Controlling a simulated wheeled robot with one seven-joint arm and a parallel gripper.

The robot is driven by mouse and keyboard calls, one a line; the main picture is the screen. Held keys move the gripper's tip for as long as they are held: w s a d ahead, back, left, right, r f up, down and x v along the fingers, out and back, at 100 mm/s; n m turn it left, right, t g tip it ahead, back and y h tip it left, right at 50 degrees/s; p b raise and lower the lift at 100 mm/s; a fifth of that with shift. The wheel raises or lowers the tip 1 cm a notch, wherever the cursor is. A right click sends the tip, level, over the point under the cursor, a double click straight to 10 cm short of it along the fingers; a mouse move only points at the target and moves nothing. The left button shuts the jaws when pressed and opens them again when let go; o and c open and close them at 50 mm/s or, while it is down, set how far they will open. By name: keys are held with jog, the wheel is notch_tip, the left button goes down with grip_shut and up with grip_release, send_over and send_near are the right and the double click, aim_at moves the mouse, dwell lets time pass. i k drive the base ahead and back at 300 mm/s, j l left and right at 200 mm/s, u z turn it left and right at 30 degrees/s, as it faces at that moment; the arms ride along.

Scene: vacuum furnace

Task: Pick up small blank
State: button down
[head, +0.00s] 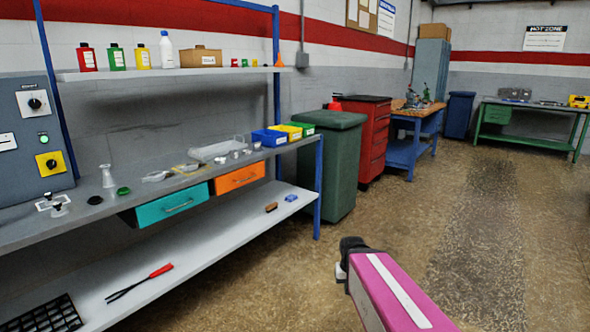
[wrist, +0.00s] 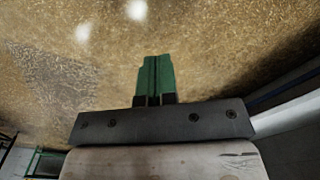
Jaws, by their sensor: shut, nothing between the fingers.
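My gripper (wrist: 154,78) shows in the wrist view, its two green fingers pressed together with nothing between them. It hangs over bare floor, away from the workbench. In the head view my pink arm comes in at the bottom right and the gripper itself is not seen. Several small pale pieces stand on the workbench (head: 28,232) near a clear tray. One small light piece (head: 220,159) is in front of the tray. I cannot tell which of them, if any, is the small blank.
On the bench are a clear tray (head: 216,148), a blue bin (head: 269,138) and a control box (head: 34,138). A teal drawer (head: 172,204) and an orange drawer (head: 240,177) hang below. A green waste bin (head: 338,165) stands past the bench end. The floor at right is clear.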

aim_at(49, 195)
jog(key=u, duration=2.05)
